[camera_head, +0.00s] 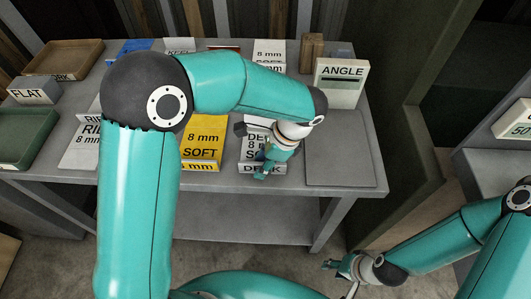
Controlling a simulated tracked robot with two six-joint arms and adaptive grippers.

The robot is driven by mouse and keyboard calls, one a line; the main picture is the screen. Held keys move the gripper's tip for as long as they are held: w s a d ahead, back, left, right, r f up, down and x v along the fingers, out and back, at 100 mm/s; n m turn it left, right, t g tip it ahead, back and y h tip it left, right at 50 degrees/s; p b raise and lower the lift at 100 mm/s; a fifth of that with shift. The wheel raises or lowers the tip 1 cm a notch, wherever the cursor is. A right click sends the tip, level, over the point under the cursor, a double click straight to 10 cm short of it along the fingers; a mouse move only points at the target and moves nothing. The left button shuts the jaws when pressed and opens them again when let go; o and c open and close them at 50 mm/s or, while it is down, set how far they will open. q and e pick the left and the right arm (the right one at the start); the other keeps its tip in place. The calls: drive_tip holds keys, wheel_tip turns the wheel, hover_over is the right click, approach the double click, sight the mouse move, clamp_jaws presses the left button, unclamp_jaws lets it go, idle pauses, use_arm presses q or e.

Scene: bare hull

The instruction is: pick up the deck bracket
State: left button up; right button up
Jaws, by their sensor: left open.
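The deck bracket is the white piece labelled DECK, 8 mm (248,154), near the front edge of the grey table, right of the yellow piece. My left gripper (263,171) is open and hangs over the front of this piece, covering part of its lettering. I cannot tell whether its fingers touch the piece. My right gripper (338,275) is low at the bottom right, in front of the table and away from the pieces. Its fingers look apart and nothing shows between them.
The yellow SOFT piece (203,138) lies close on the left. A bare grey plate (340,150) lies on the right, with the upright ANGLE sign (340,84) behind it. The RIB piece (80,155), FLAT block (33,90), green tray (25,155) and brown tray (65,57) are farther left.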

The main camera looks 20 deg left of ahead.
use_arm(q)
drive_tip(key=shift+f, duration=0.2)
idle(0.3)
clamp_jaws()
